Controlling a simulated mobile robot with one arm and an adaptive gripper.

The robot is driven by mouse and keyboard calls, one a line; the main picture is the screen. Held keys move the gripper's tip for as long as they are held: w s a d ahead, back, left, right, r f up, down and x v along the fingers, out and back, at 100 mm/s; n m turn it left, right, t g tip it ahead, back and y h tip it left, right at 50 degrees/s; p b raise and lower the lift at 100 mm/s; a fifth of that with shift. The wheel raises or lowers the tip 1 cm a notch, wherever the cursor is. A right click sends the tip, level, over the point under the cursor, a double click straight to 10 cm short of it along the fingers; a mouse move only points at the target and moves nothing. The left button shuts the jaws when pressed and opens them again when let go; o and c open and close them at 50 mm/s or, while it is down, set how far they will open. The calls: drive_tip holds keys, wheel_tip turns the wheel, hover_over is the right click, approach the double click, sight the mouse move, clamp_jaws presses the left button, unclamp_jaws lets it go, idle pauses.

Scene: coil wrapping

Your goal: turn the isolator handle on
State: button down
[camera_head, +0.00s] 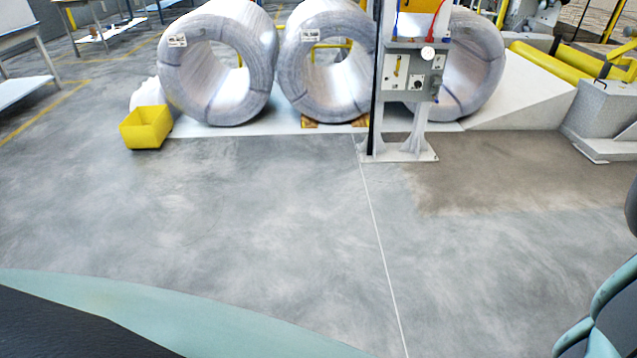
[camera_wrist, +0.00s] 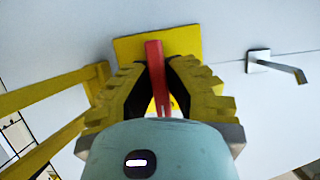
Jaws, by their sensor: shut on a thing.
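In the wrist view, the red isolator handle (camera_wrist: 154,56) stands out in front of a yellow backing plate (camera_wrist: 186,42) on a pale grey surface. It runs nearly upright in the picture, leaning slightly. My gripper (camera_wrist: 158,72) has its two yellow ribbed fingers on either side of the handle and is shut on it. The handle's lower part is partly hidden by my gripper body. The body camera does not show my gripper; I cannot tell the isolator in that view.
In the wrist view, a metal door-type lever (camera_wrist: 285,66) is right of the plate and a yellow rail (camera_wrist: 50,92) is left. The body camera shows wrapped coils (camera_head: 218,65), a control pedestal (camera_head: 408,75), a yellow bin (camera_head: 146,128) and clear floor (camera_head: 250,220).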

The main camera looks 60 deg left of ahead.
drive_tip(key=shift+f, duration=0.15)
drive_tip(key=c, duration=1)
unclamp_jaws()
drive_tip(key=shift+r, duration=0.2)
drive_tip(key=v, duration=1.2)
drive_tip(key=shift+f, duration=0.15)
